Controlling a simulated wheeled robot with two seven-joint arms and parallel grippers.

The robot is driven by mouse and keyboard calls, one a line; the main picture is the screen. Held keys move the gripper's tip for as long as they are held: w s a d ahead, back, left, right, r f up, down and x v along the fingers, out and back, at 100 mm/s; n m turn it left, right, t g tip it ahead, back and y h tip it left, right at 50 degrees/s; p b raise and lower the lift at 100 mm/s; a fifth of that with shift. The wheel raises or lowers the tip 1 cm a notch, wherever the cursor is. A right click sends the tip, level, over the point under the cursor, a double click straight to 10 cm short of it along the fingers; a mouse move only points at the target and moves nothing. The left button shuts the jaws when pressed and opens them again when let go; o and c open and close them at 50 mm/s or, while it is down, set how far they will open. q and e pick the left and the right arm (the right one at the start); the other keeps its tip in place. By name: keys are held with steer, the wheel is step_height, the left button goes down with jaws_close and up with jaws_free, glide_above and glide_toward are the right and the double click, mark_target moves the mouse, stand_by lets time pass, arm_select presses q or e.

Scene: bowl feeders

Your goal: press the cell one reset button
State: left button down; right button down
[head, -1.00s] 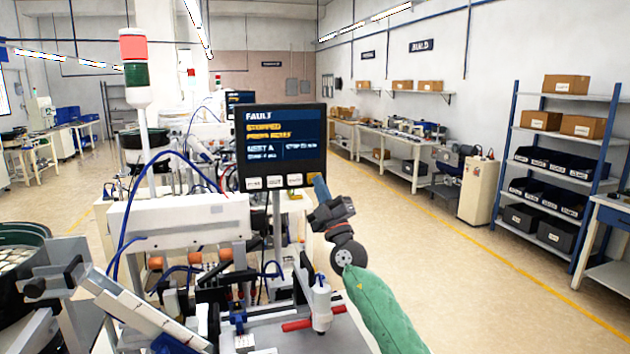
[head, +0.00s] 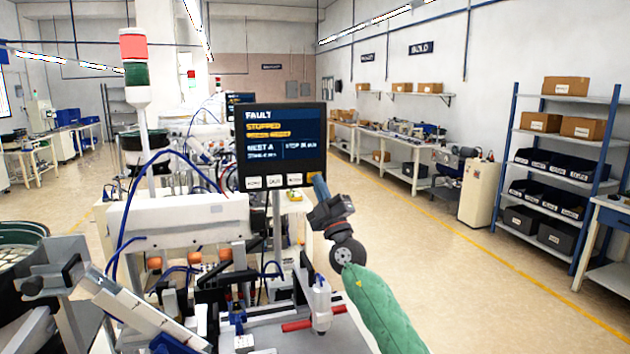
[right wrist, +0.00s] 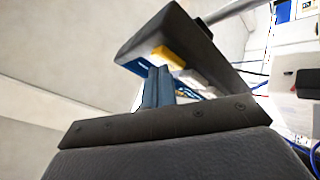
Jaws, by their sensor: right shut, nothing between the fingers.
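The cell's control panel (head: 281,147) is a dark box with a lit screen reading FAULT and STOPPED. Along its lower edge sits a row of pale buttons (head: 275,181), with a yellow button (head: 312,178) at the right end; its label is not readable. My right gripper (head: 320,186) is shut and empty, its blue fingertips just at the panel's lower right corner, by the yellow button. In the right wrist view the shut blue fingers (right wrist: 157,82) point toward the panel's underside, close to the yellow button (right wrist: 169,57). I cannot tell whether they touch it. My left gripper is not in view.
A stack light (head: 135,60) with a red top stands left of the panel. Below are the cell's white housing (head: 178,218), blue hoses and fixtures. A bowl feeder (head: 20,238) is at the left edge. The floor (head: 440,260) to the right is clear, up to shelves (head: 560,150).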

steer(key=shift+w, duration=0.15)
stand_by(0.7)
steer(key=shift+s+d, duration=0.2)
steer(key=shift+s, duration=0.7)
steer(key=shift+s+d+p, duration=0.25)
steer(key=shift+s+p, duration=0.1)
steer(key=shift+s, duration=0.45)
steer(key=shift+s+d+p, duration=0.3)
steer(key=shift+s, duration=0.45)
steer(key=shift+s+d+p, duration=0.25)
steer(key=shift+s+p, duration=0.1)
steer(key=shift+s, duration=0.45)
